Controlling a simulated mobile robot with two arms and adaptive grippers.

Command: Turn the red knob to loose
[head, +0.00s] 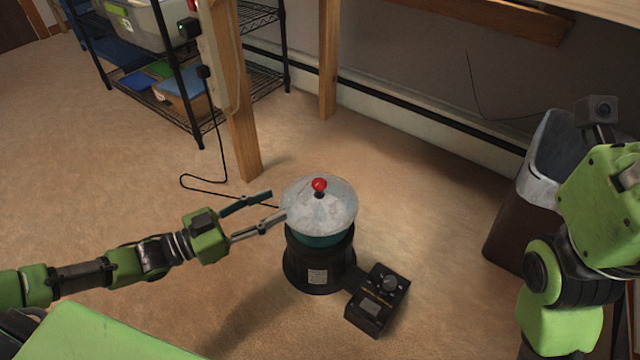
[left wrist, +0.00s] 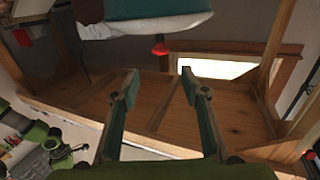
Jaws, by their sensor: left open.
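The red knob (head: 319,184) sits on top of the whitish translucent lid (head: 318,212) of a round tumbler with a teal bowl (head: 322,240) and black base (head: 318,265). My left gripper (head: 277,205) is open and empty, its fingers pointing at the lid's left side in the head view; the knob is not between them. In the left wrist view the scene looks upside down. The red knob (left wrist: 160,48) hangs below the lid there, beyond the open fingertips (left wrist: 160,80). My right arm is at the right of the head view, but its gripper does not show.
A black control box (head: 377,300) with a dial lies beside the base. A wooden post (head: 243,130) and cable (head: 200,185) stand behind left. A wire shelf (head: 180,70) is at the back. A lined bin (head: 510,220) is at right. The carpet in front is clear.

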